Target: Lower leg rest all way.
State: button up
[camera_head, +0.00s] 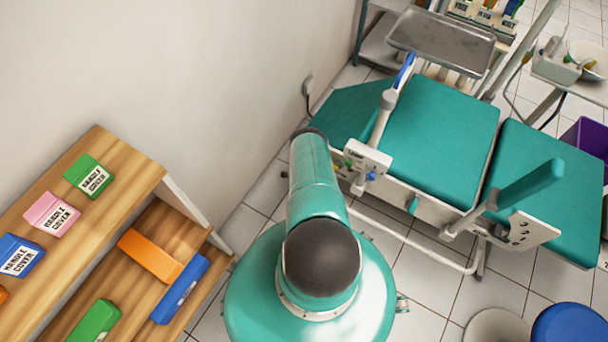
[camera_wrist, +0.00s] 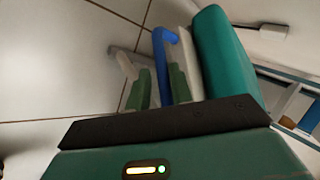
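The teal leg rest (camera_head: 350,108) is the left-hand section of the dental chair, beside the seat cushion (camera_head: 440,135); it looks lower than the seat. In the wrist view a teal cushion edge (camera_wrist: 226,52), which seems to be the leg rest, stands right of my gripper (camera_wrist: 160,88). A bent blue handle (camera_wrist: 159,62) runs down between my two green fingers, close to both. I cannot tell whether the fingers press on it. In the head view my gripper is hidden behind my teal arm.
A white control panel (camera_head: 360,163) is on the chair's near side. A metal tray (camera_head: 441,40) stands behind. A wooden shelf (camera_head: 85,215) with several coloured boxes is at left. The white wall (camera_head: 200,70) is close behind the leg rest. A blue stool (camera_head: 570,325) is at lower right.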

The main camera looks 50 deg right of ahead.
jog(key=v, duration=1.2)
jog(key=shift+s+r, duration=0.2)
jog(key=shift+a, duration=0.1)
